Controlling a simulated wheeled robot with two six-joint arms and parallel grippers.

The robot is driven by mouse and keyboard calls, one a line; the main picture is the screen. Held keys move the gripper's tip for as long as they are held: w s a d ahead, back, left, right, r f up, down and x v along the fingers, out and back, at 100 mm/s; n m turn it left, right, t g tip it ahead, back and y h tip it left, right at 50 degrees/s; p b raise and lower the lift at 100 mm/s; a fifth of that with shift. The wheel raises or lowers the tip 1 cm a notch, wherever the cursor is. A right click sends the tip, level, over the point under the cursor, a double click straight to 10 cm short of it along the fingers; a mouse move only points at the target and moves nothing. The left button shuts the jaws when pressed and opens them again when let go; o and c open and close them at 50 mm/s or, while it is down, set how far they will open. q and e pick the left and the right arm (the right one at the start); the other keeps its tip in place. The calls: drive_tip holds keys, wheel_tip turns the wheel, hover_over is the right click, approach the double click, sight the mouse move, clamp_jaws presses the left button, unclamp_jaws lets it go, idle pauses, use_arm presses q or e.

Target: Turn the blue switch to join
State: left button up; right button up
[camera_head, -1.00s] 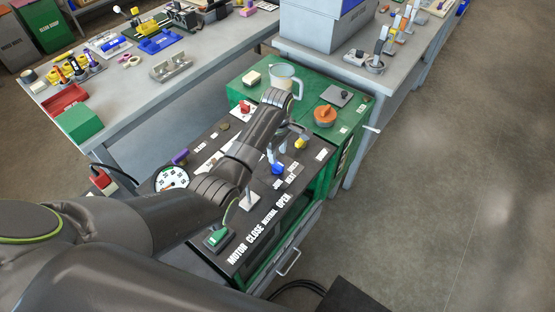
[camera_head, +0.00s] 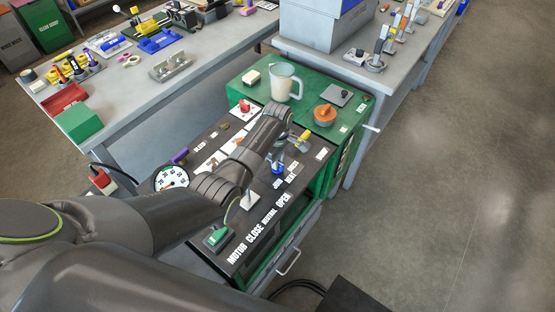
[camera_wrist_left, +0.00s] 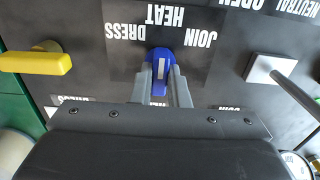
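The blue switch (camera_head: 277,169) is on the dark top panel of the green cart. In the left wrist view the blue switch (camera_wrist_left: 160,62) has a white line and points up toward the HEAT label (camera_wrist_left: 165,15). The JOIN label (camera_wrist_left: 200,38) is to its right and the DRESS label (camera_wrist_left: 126,31) to its left. My left gripper (camera_head: 278,157) is down at the switch. In the left wrist view its two fingers (camera_wrist_left: 161,82) lie along both sides of the switch, apparently touching it. The fingers hide part of the switch's base. My right gripper is out of view.
A yellow handle (camera_wrist_left: 35,62) is left of the switch in the wrist view, and a metal lever (camera_wrist_left: 290,84) is to the right. A green switch (camera_head: 217,237), a gauge (camera_head: 171,178) and a red knob (camera_head: 245,106) are also on the cart. A pitcher (camera_head: 284,82) stands behind.

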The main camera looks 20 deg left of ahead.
use_arm(q)
drive_tip(key=shift+r+m, duration=0.1)
drive_tip(key=shift+m, duration=0.2)
clamp_jaws()
drive_tip(key=shift+m+p, duration=0.5)
drive_tip(key=shift+p, duration=0.1)
drive_tip(key=m+p, duration=0.1)
drive_tip(key=m, duration=0.1)
drive_tip(key=shift+m, duration=0.3)
drive_tip(key=m+p, duration=0.1)
drive_tip(key=m, duration=0.2)
drive_tip(key=shift+m+p, duration=0.45)
drive_tip(key=shift+m, duration=0.95)
drive_tip(key=o, duration=0.8)
unclamp_jaws()
